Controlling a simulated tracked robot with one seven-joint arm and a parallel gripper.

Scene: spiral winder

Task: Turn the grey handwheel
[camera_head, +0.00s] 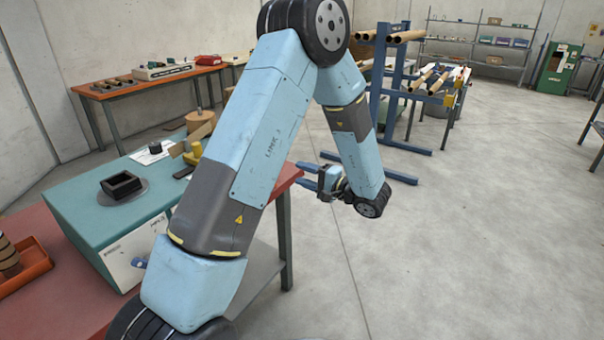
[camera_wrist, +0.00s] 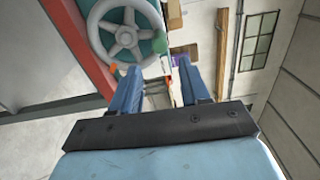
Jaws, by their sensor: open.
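The grey handwheel (camera_wrist: 122,32) shows at the top of the wrist view, left of centre. It is a spoked ring with a central hub, set against a teal surface, and the picture edge cuts off its top. In the head view I cannot make it out; my arm covers part of the teal winder (camera_head: 75,208). My gripper (camera_head: 305,175) is open and empty, in the air past the table's right edge. In the wrist view its two blue fingers (camera_wrist: 158,75) point toward the wheel area, apart from the wheel, which lies mostly left of them.
The winder stands on a red-topped table (camera_head: 50,300) with an orange tray (camera_head: 28,268) at left. A black square block (camera_head: 121,185) sits on the winder. A blue rack (camera_head: 385,80) with tubes stands behind my gripper. The floor (camera_head: 470,220) at right is clear.

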